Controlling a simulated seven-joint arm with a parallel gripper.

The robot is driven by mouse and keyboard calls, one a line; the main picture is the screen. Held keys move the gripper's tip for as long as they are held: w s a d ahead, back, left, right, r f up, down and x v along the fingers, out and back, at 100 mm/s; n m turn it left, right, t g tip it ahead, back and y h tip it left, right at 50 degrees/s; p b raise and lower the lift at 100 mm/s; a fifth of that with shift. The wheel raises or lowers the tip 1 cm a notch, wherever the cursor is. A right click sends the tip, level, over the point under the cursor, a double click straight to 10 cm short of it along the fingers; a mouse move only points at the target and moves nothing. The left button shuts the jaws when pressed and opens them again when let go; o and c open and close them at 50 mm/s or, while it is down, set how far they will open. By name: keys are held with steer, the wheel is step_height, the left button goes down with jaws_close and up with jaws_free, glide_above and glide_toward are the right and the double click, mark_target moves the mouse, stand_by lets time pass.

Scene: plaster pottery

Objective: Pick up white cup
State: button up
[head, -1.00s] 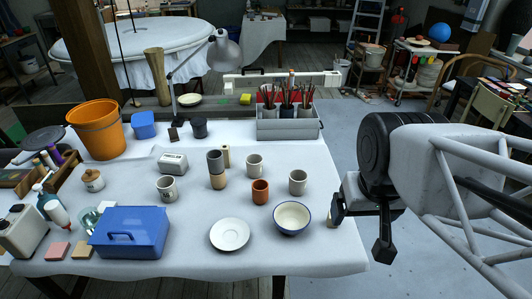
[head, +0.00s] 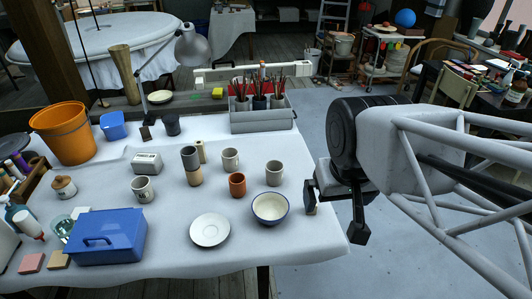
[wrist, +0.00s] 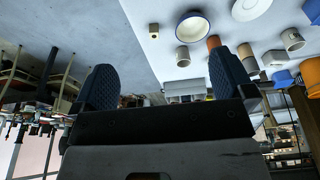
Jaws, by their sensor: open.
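Several whitish cups stand upright on the white-covered table. In the head view one (head: 274,174) is behind the bowl, one (head: 230,160) is farther back, and a marked one (head: 143,190) is left of centre. I cannot tell which is meant. My gripper (head: 335,212) is open and empty at the table's right edge, right of the bowl and apart from the cups. In the wrist view, my gripper (wrist: 163,86) has its fingers spread with nothing between them. The cup behind the bowl also shows there (wrist: 182,57).
A white bowl with a blue rim (head: 270,208) is the nearest large thing to my gripper. A terracotta cup (head: 237,185), a saucer (head: 210,230) and a blue box (head: 107,237) stand further left.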

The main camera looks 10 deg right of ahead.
steer(key=m+g+y, duration=0.2)
steer(key=m+g, duration=0.1)
steer(key=m, duration=1.3)
glide_above(274, 174)
steer(key=w+d, duration=0.1)
steer(key=w, duration=0.3)
step_height(274, 174, down, 21)
steer(key=shift+s+d, duration=0.1)
steer(key=shift+s, duration=0.1)
steer(key=shift+f, duration=0.1)
steer(key=shift+f, duration=1.25)
